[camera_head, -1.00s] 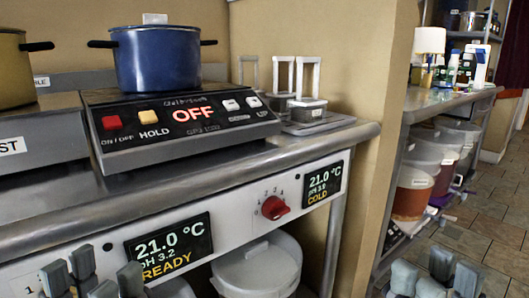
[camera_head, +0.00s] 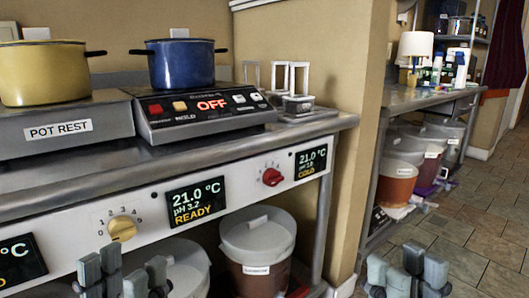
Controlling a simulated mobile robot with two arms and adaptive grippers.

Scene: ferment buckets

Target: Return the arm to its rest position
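My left gripper (camera_head: 122,280) is at the lower left, in front of the counter's control panel. Its grey fingers point up and stand apart, with nothing seen between them. My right gripper (camera_head: 407,276) is at the lower right, over the tiled floor. Its fingers also stand apart with nothing seen between them. The lower parts of both grippers are cut off by the picture's bottom edge.
A yellow pot (camera_head: 44,74) stands on the pot rest (camera_head: 100,125). A blue pot (camera_head: 187,65) stands on a hotplate (camera_head: 180,122) reading OFF. Lidded buckets (camera_head: 262,240) sit under the counter (camera_head: 60,196). A wall edge (camera_head: 352,150) separates a second bench (camera_head: 420,98). Floor (camera_head: 455,225) at right is clear.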

